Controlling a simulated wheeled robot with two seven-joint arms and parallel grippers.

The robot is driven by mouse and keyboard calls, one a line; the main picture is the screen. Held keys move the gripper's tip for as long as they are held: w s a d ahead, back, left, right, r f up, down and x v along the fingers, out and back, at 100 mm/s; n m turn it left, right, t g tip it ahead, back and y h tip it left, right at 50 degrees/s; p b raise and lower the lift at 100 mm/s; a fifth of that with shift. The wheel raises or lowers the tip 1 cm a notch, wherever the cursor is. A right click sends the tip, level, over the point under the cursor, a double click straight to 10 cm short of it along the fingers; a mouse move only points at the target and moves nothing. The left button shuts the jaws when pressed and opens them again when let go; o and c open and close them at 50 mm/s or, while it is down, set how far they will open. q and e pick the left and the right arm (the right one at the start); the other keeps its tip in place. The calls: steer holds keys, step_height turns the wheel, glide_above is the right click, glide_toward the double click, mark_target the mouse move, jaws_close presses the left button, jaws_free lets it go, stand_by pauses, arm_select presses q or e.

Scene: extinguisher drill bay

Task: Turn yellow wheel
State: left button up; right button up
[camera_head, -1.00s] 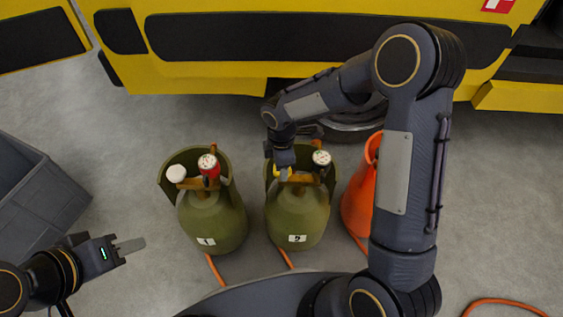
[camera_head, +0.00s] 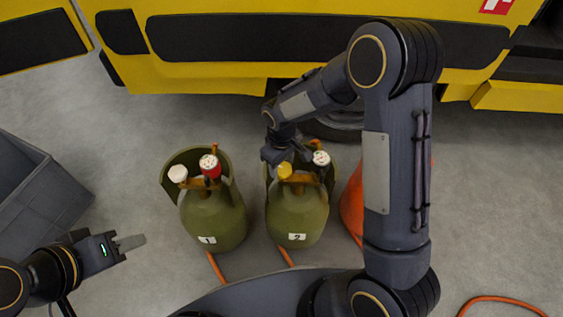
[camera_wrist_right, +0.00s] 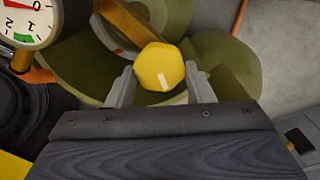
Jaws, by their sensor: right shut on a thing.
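The yellow wheel (camera_head: 284,171) sits on top of the green cylinder labelled 2 (camera_head: 298,217). In the right wrist view the wheel (camera_wrist_right: 160,67) has a short white mark on its face. My right gripper (camera_wrist_right: 160,82) has one finger on each side of it and is shut on it; in the head view its fingertips are largely hidden behind the wheel. My left gripper (camera_head: 130,243) is at the lower left, away from the cylinders; its jaw opening cannot be made out.
A gauge (camera_wrist_right: 28,20) is beside the wheel. An orange cone-like object (camera_head: 352,207) stands right, partly behind my arm. A grey crate (camera_head: 45,195) is left.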

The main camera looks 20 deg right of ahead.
mark_target(283, 166)
steer(key=m+p, duration=0.1)
steer(key=m, duration=0.5)
steer(key=shift+r+m, duration=0.1)
steer(key=shift+m, duration=0.2)
steer(key=m+p, duration=0.2)
steer(key=m, duration=0.4)
steer(key=shift+d+p, duration=0.15)
steer(key=shift+p, duration=0.15)
steer(key=o, duration=0.7)
step_height(283, 166, up, 6)
steer(key=shift+r+p, duration=0.2)
steer(key=shift+p, duration=1)
steer(key=shift+r, duration=0.6)
